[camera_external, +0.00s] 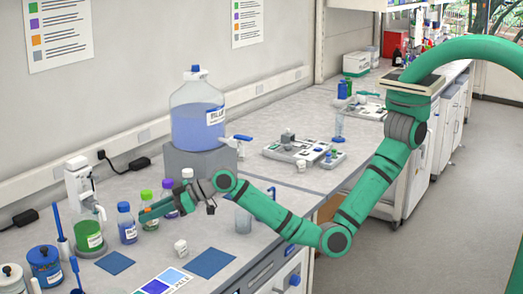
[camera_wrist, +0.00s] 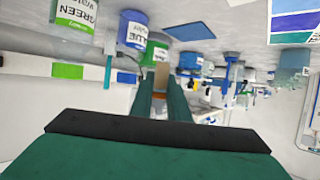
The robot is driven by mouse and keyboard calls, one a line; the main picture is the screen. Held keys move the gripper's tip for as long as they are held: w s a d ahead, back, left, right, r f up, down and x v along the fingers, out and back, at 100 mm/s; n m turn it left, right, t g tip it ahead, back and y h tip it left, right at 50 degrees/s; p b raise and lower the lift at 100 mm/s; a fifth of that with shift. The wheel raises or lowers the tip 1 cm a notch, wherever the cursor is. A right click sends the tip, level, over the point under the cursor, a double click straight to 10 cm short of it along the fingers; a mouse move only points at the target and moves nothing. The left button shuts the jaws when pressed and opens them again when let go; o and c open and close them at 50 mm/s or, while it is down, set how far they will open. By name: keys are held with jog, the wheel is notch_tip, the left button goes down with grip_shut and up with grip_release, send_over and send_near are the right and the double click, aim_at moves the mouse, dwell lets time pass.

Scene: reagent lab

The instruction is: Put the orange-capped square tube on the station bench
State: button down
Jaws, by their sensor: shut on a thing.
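My gripper (camera_external: 152,211) is low over the near bench (camera_external: 205,232), among the bottles at the left. In the wrist view, which looks upside down, its two fingers (camera_wrist: 160,92) are closed around a small tan piece (camera_wrist: 161,76). A bottle with a green-edged label (camera_wrist: 156,52) is just beyond the fingertips. I cannot tell whether they touch.
Dark blue mats (camera_external: 210,263) lie in front.

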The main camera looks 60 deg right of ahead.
send_over(137, 251)
notch_tip(137, 251, down, 6)
jog(key=shift+f, duration=1.65)
jog(key=shift+f, duration=0.1)
jog(key=c, duration=1.7)
grip_release()
jog(key=v, duration=1.1)
jog(key=shift+s+d+r, duration=0.1)
jog(key=shift+r, duration=0.15)
jog(key=shift+s+d+r, duration=0.1)
jog(key=shift+s+d, duration=0.1)
jog(key=shift+c, duration=1.1)
